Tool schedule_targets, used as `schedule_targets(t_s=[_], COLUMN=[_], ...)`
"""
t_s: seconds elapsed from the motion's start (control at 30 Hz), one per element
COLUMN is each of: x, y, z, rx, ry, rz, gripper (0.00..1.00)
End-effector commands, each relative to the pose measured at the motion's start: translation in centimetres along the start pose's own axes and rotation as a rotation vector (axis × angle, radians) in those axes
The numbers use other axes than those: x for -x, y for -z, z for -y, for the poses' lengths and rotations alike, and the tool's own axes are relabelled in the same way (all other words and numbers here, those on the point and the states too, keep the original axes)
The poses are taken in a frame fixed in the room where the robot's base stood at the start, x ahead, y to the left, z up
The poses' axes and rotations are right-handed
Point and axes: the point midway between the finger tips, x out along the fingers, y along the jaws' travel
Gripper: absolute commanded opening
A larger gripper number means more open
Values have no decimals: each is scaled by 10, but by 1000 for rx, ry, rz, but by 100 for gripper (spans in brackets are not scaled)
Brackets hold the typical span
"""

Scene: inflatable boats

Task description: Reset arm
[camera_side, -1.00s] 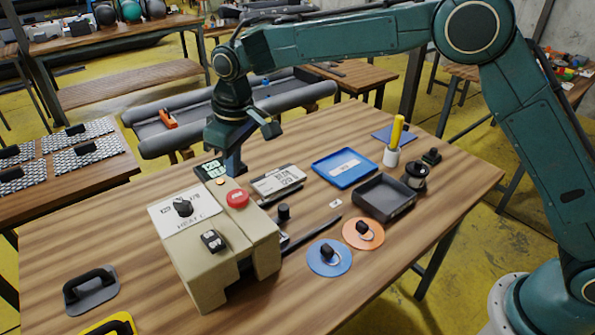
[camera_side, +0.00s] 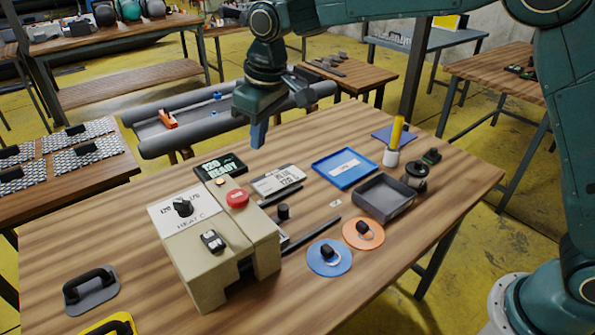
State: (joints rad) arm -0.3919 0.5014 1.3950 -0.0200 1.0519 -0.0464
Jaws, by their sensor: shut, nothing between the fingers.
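My gripper (camera_side: 258,138) is in the upper middle of the side view, pointing down above the back part of the wooden table (camera_side: 120,225). Its fingers are shut with nothing between them. It hangs behind the beige heating machine (camera_side: 205,265) and touches nothing that I can see.
A blue tray (camera_side: 345,167), a grey tray (camera_side: 384,197), a white cup with a yellow stick (camera_side: 394,148), and blue (camera_side: 329,258) and orange discs (camera_side: 363,233) occupy the table's right half. A grey inflatable boat (camera_side: 180,126) lies behind.

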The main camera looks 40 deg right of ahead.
Motion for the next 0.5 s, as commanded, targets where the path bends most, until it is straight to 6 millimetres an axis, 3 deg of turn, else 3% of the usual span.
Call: schedule_targets(t_s=[0.1,0.5], x=[28,96], y=[-21,-104], z=[-15,-48], rx=[-35,-142], ry=[-8,-38], rz=[-25,-96], gripper=[0,0])
